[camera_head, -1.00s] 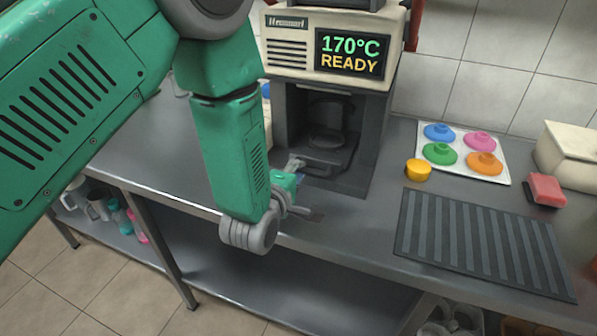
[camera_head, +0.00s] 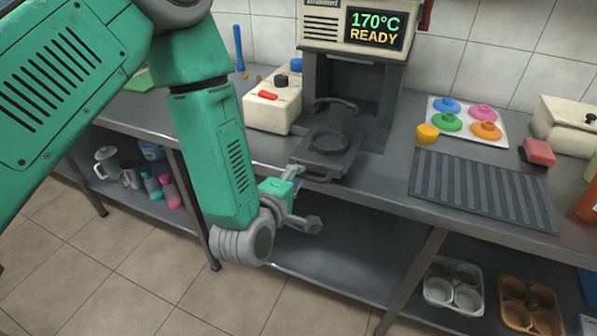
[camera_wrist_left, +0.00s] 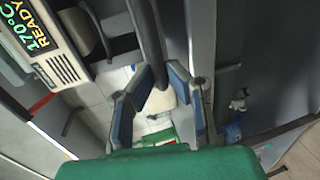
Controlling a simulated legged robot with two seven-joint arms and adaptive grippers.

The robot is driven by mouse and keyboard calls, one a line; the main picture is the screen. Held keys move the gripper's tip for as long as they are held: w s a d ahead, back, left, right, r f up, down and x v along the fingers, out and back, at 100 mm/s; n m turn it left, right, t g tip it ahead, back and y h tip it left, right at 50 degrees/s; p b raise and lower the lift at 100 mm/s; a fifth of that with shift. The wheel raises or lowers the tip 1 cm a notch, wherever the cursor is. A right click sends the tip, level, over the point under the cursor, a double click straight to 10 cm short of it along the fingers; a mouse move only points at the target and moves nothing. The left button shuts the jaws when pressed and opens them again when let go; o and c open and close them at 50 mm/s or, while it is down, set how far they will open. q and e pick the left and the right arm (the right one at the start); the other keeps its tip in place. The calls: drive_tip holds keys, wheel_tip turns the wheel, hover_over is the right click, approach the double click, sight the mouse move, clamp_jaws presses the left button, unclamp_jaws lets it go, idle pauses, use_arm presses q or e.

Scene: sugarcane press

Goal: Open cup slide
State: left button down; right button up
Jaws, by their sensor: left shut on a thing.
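The cup slide (camera_head: 346,161) is a dark tray with a round ring, below the front opening of the press (camera_head: 352,70). It sticks out of the opening toward the counter's front edge. My left gripper (camera_head: 297,174) is at the slide's front left corner, shut on its front handle (camera_head: 318,178). The fingertips are small and partly hidden there. In the left wrist view, the gripper's blue-padded fingers (camera_wrist_left: 162,78) stand on either side of a dark bar (camera_wrist_left: 148,32). The right gripper is out of view.
The press display (camera_head: 375,28) reads 170°C READY. A cream box (camera_head: 268,108) stands left of the press. A ribbed mat (camera_head: 480,188) and a tray of coloured lids (camera_head: 440,105) lie to the right. Shelves below hold cups, bottles and muffin trays (camera_head: 454,285).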

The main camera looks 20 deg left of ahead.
use_arm(q)
drive_tip(key=shift+s+f, duration=0.2)
drive_tip(key=shift+s, duration=0.1)
drive_tip(key=c, duration=1.6)
unclamp_jaws()
drive_tip(key=shift+w, duration=0.15)
drive_tip(key=shift+r, duration=0.1)
drive_tip(key=v, duration=0.7)
drive_tip(key=shift+s, duration=0.25)
